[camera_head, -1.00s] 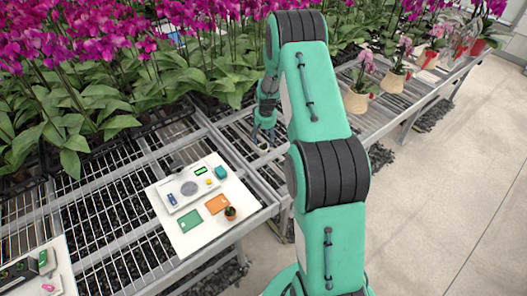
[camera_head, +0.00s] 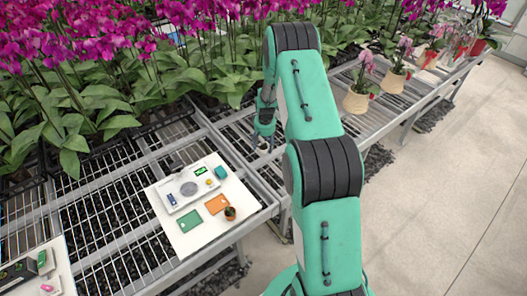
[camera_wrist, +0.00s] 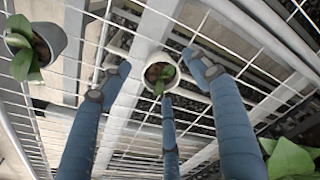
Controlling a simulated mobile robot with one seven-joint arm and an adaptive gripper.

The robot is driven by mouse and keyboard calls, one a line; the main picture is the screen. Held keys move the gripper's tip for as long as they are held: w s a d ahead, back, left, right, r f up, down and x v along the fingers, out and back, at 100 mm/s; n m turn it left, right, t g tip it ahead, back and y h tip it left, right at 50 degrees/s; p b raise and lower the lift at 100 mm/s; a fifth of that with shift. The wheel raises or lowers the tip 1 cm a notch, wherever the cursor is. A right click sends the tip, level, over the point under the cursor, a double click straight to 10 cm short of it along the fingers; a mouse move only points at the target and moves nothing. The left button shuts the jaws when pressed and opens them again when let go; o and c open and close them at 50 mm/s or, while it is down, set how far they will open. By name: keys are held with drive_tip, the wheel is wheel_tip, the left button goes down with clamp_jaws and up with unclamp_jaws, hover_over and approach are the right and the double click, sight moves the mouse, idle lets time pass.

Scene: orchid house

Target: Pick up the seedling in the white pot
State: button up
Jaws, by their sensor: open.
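The white pot (camera_wrist: 149,82) holds a small green seedling (camera_wrist: 158,88) in dark brown soil. It stands on the wire-mesh bench, in the upper middle of the wrist view. My gripper (camera_wrist: 160,70) is open, with its blue-grey fingers spread around the pot: one to its left, one to its right and one below it in the picture. I see no finger clearly pressing on the pot. In the head view my gripper (camera_head: 263,139) points down over the bench beyond my arm, and the pot there is small and mostly covered.
A grey pot with a green plant (camera_wrist: 45,35) stands to the left in the wrist view. Green leaves (camera_wrist: 288,160) are at the lower right. Magenta orchids (camera_head: 110,70) crowd the back.

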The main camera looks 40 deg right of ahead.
sight(263, 148)
drive_tip(key=shift+w+f, duration=0.2)
drive_tip(key=shift+f, duration=1.5)
drive_tip(key=c, duration=1.3)
drive_tip(key=shift+r, duration=0.2)
drive_tip(key=shift+d+r, duration=0.1)
drive_tip(key=shift+r, duration=0.45)
wheel_tip(263, 148, up, 2)
drive_tip(key=s+a, duration=0.2)
drive_tip(key=s, duration=0.2)
drive_tip(key=s+a+r, duration=0.1)
drive_tip(key=s+a, duration=0.2)
drive_tip(key=s, duration=0.2)
drive_tip(key=s+a+p, duration=0.1)
drive_tip(key=s+a, duration=0.1)
drive_tip(key=s, duration=0.3)
drive_tip(key=shift+s+a+r, duration=0.15)
drive_tip(key=shift+r, duration=0.1)
